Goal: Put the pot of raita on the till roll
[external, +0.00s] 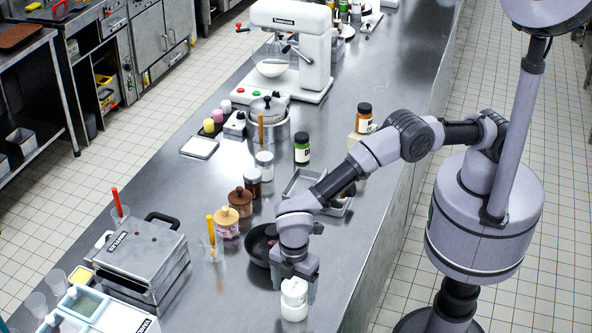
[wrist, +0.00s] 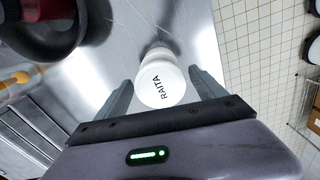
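The pot of raita (external: 294,287) is a white jar near the front end of the steel counter, upright. Its round lid marked RAITA (wrist: 161,87) faces me in the wrist view. My gripper (external: 295,283) points down over it. In the wrist view my gripper (wrist: 162,90) has one finger on each side of the lid, with a visible gap on both sides, so it is open. A white shape shows just past the lid; I cannot tell whether it is the pot's body or something under it. I cannot make out a separate till roll in either view.
A dark pan (external: 259,245) sits close behind my gripper; it fills the top left of the wrist view (wrist: 42,30).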

